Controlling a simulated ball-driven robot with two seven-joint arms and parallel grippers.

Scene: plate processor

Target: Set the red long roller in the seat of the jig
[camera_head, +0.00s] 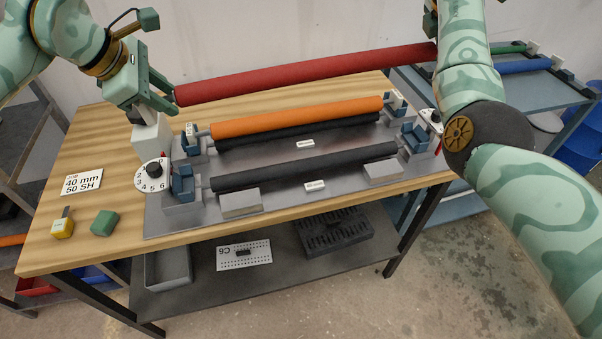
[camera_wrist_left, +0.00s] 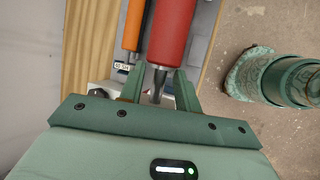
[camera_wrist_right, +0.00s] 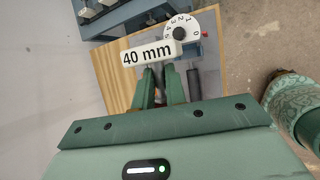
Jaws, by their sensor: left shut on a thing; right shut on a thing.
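The red long roller (camera_head: 310,75) is held in the air above and behind the jig, sloping slightly up to the right in the head view. My left gripper (camera_head: 163,96) is shut on the metal shaft at its left end, clear in the left wrist view (camera_wrist_left: 158,82). The jig (camera_head: 285,192) has blue seat blocks (camera_head: 183,183) around a dark front roller (camera_head: 305,167).
An orange roller (camera_head: 300,117) lies above another dark roller at the jig's back. A dial (camera_head: 153,171) stands at the left. A blue shelf cart (camera_head: 560,105) stands right.

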